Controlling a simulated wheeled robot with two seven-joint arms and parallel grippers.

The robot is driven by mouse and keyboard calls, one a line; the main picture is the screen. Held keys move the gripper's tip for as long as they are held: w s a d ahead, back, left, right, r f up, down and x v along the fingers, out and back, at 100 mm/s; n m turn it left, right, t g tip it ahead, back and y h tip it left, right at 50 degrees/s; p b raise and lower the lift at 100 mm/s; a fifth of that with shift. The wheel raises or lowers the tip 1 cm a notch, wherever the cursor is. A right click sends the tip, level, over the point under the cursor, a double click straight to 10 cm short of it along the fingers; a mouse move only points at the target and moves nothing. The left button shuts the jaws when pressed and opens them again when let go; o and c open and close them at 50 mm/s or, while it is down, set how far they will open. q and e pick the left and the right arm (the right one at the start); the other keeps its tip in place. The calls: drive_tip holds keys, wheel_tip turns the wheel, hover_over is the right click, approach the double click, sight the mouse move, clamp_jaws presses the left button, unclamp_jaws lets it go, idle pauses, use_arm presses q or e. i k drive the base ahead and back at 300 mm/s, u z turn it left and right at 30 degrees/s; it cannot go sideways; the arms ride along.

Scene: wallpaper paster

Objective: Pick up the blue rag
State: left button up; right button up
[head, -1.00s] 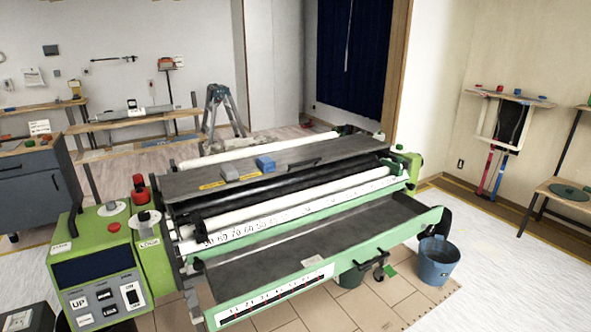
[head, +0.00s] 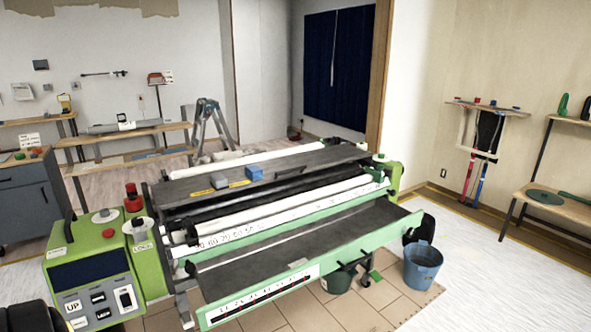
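A small blue piece (head: 254,173), which looks like the folded blue rag, lies on the dark top board (head: 300,163) of the green wallpaper pasting machine. A similar grey piece (head: 219,181) lies just to its left. Neither of my grippers shows in the head view, so nothing is seen touching the blue piece.
The machine's open front tray (head: 300,250) juts towards me, with the control box (head: 90,270) at its left. A blue bucket (head: 423,268) stands on the floor to the right. The white floor at the right is clear.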

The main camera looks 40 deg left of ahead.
sight(254, 172)
drive_tip(key=z, duration=0.2)
drive_tip(key=i, duration=1.75)
drive_tip(key=u, duration=0.4)
